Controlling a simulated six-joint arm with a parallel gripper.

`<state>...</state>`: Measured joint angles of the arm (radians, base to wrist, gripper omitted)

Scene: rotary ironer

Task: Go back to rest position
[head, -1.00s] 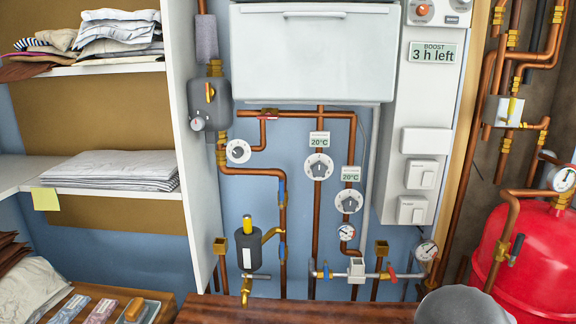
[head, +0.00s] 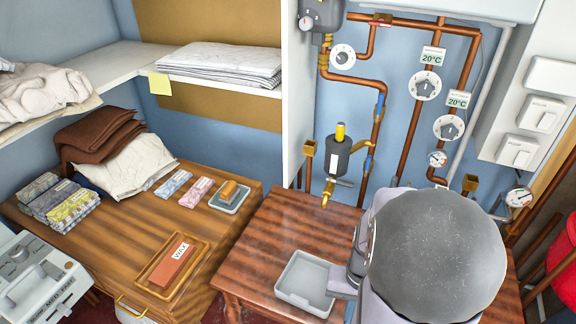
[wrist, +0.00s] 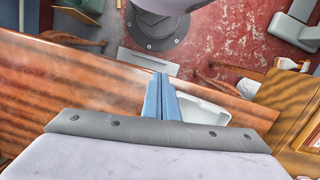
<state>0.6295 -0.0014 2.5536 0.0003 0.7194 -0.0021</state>
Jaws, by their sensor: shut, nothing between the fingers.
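My gripper (wrist: 161,78) shows in the wrist view as two blue fingers pressed together, with nothing between them. They point over the edge of the reddish wooden table (wrist: 70,90), towards the red floor. In the head view my grey arm stands large at the lower right, over the table (head: 290,222), and hides part of it; I cannot make out the fingertips there. A pale empty tray (head: 304,282) lies on the table just left of my arm. The tray also shows in the wrist view (wrist: 207,112), partly hidden behind the fingers.
Pipes, dials (head: 425,86) and a valve pot (head: 338,155) line the back wall. A red tank (head: 562,255) stands at the right edge.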

